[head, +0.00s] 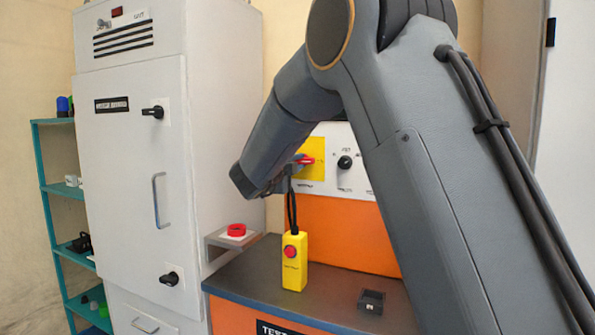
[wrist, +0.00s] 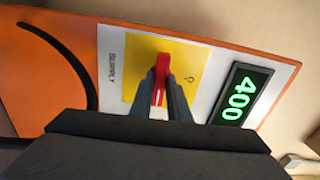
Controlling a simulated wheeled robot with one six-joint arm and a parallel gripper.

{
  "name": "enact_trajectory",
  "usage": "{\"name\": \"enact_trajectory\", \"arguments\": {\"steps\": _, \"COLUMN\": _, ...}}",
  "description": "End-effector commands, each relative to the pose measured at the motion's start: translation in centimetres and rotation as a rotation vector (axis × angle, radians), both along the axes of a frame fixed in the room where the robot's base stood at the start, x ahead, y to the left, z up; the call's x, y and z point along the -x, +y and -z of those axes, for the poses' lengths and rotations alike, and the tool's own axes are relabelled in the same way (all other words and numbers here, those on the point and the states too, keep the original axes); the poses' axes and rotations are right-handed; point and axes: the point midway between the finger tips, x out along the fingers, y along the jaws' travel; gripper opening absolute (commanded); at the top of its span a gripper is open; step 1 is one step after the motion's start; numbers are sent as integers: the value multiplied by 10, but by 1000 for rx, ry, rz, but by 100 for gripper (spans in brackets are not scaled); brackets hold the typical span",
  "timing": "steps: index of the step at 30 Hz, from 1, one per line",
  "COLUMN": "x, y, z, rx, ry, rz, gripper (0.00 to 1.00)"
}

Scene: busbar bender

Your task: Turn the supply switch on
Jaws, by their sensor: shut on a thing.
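The supply switch is a red handle (head: 306,160) on a yellow plate (head: 314,175), on the white face of the orange bench's panel. In the head view the handle lies roughly level. My gripper (head: 293,169) reaches it from the left, partly hidden by my own arm. In the wrist view the red handle (wrist: 161,78) sits between the two dark fingers of my gripper (wrist: 161,97), which are shut on it. The yellow plate (wrist: 195,62) shows around it. A display (wrist: 239,93) beside the plate is lit with a green 400.
A yellow pendant box (head: 293,262) with a red button stands on the bench top (head: 330,290). A red push button (head: 236,230) is to its left, and a black knob (head: 345,162) is right of the switch. A tall white cabinet (head: 140,225) stands left.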

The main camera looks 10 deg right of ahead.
Motion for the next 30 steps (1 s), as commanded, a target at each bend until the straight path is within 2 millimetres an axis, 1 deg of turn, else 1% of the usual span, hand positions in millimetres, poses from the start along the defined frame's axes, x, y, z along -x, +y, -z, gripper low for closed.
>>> {"name": "enact_trajectory", "arguments": {"steps": 1, "x": 0, "y": 0, "z": 3, "rx": -11, "ry": -5, "rz": 2, "gripper": 0}}
{"name": "enact_trajectory", "arguments": {"steps": 19, "x": 1, "y": -1, "z": 2, "rx": -44, "ry": -28, "rz": 2, "gripper": 0}}
{"name": "enact_trajectory", "arguments": {"steps": 20, "x": 1, "y": -1, "z": 2, "rx": -44, "ry": -28, "rz": 2, "gripper": 17}}
{"name": "enact_trajectory", "arguments": {"steps": 21, "x": 1, "y": -1, "z": 2, "rx": -43, "ry": -28, "rz": 2, "gripper": 24}}
{"name": "enact_trajectory", "arguments": {"steps": 23, "x": 0, "y": 0, "z": 2, "rx": -43, "ry": -28, "rz": 2, "gripper": 34}}
{"name": "enact_trajectory", "arguments": {"steps": 30, "x": 0, "y": 0, "z": 1, "rx": -42, "ry": -29, "rz": 1, "gripper": 34}}
